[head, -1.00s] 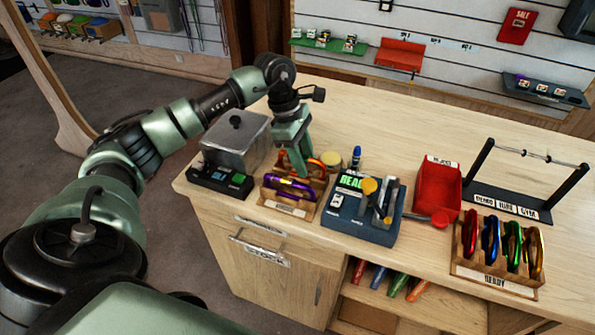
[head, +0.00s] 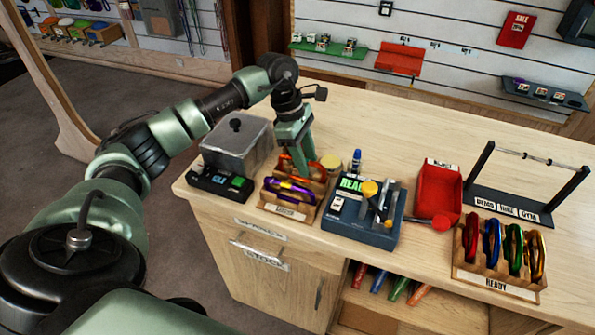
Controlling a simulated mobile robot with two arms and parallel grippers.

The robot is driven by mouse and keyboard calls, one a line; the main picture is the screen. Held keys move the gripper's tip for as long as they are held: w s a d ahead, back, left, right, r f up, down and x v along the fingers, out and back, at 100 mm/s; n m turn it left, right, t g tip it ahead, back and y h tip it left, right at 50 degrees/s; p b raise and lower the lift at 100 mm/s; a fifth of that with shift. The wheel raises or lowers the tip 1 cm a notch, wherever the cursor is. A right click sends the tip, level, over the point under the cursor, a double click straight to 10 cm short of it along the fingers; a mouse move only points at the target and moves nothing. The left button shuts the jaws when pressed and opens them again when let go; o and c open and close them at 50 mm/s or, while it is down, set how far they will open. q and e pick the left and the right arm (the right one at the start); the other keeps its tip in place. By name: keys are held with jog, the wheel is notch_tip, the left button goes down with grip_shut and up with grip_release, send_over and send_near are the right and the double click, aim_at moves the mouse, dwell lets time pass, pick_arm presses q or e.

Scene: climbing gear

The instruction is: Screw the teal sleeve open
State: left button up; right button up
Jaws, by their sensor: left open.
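My left gripper (head: 294,164) points down over a small wooden rack (head: 284,211) near the counter's front left. Its jaws are open, and its fingertips are close to the carabiners; I cannot tell whether they touch. A purple carabiner (head: 279,185) lies across the rack's front, with orange ones (head: 314,170) behind it, partly hidden by the gripper. I cannot make out a teal sleeve on any carabiner at this size. My right gripper is out of view.
A grey box (head: 237,144) stands left of the rack. A blue device (head: 360,232) with a yellow knob is to its right, then a red tray (head: 439,188). A wooden READY rack (head: 492,283) holds several coloured carabiners. The counter behind is clear.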

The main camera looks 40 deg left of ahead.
pick_arm(q)
jog(key=shift+r, duration=0.25)
jog(key=shift+r+p, duration=0.85)
jog(key=shift+r, duration=0.4)
jog(key=shift+s+d, duration=0.15)
jog(key=shift+s, duration=0.55)
jog(key=shift+f, duration=0.15)
jog(key=shift+f+b, duration=1.3)
jog(key=shift+f, duration=0.1)
jog(key=shift+w+a, duration=0.25)
jog(key=shift+w, duration=0.5)
